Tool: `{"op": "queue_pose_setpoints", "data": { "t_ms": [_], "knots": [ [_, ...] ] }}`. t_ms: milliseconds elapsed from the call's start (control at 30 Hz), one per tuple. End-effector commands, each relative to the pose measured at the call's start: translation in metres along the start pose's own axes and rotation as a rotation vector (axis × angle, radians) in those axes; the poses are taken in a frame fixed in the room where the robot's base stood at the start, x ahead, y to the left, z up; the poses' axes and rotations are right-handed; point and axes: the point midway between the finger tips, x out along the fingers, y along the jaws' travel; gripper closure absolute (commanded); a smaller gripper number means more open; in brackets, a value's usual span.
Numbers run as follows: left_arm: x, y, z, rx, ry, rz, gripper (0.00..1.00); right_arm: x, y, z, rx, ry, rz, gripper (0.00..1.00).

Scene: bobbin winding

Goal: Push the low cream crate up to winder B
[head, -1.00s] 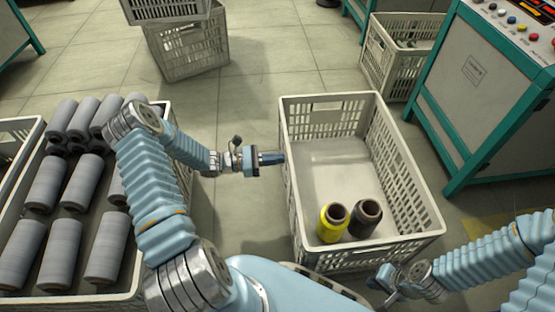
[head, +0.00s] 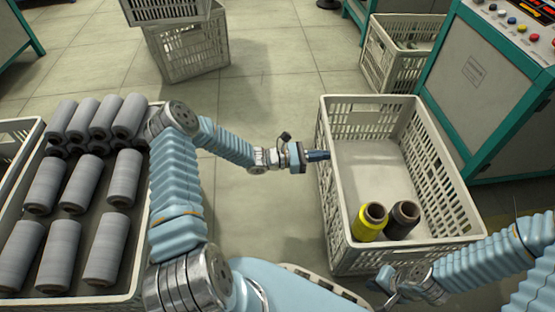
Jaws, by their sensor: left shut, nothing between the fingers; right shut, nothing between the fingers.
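The low cream crate (head: 338,205) stands on the floor in the middle right, with a yellow bobbin (head: 369,222) and a dark bobbin (head: 402,220) upright near its front end. My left gripper (head: 318,155) is shut and empty, its tip at the crate's left wall and seemingly touching it. My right gripper (head: 384,281) is shut and empty, low at the crate's front side; I cannot tell whether it touches. A teal-framed grey machine (head: 480,75) with coloured buttons stands just right of the crate; no letter is readable on it.
A crate of grey bobbins (head: 135,240) stands at the left. Stacked crates (head: 190,52) stand at the back, and another crate (head: 388,58) stands beside the machine. The floor (head: 275,100) between them is clear.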

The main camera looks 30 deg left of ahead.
Motion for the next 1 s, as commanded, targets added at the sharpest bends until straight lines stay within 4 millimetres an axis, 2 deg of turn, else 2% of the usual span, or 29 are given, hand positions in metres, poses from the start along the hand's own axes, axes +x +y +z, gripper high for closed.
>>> {"op": "queue_pose_setpoints", "data": {
  "t_ms": [33, 200, 400, 1000],
  "knots": [
    [0.017, -0.002, -0.002, 0.0, -0.003, -0.006, 1.0, 0.003, 0.001, 0.0, 0.0, -0.001, 0.0, 1.0],
    [0.066, -0.002, -0.002, 0.001, -0.002, -0.006, 1.0, 0.009, 0.003, 0.0, 0.0, 0.0, -0.001, 1.0],
    [0.097, -0.002, -0.001, 0.0, -0.001, -0.004, 1.0, 0.013, 0.005, 0.0, 0.0, 0.002, -0.001, 1.0],
    [0.101, -0.001, 0.0, -0.001, 0.0, -0.002, 1.0, 0.013, 0.005, 0.0, 0.0, 0.002, 0.0, 1.0]
  ]
}}
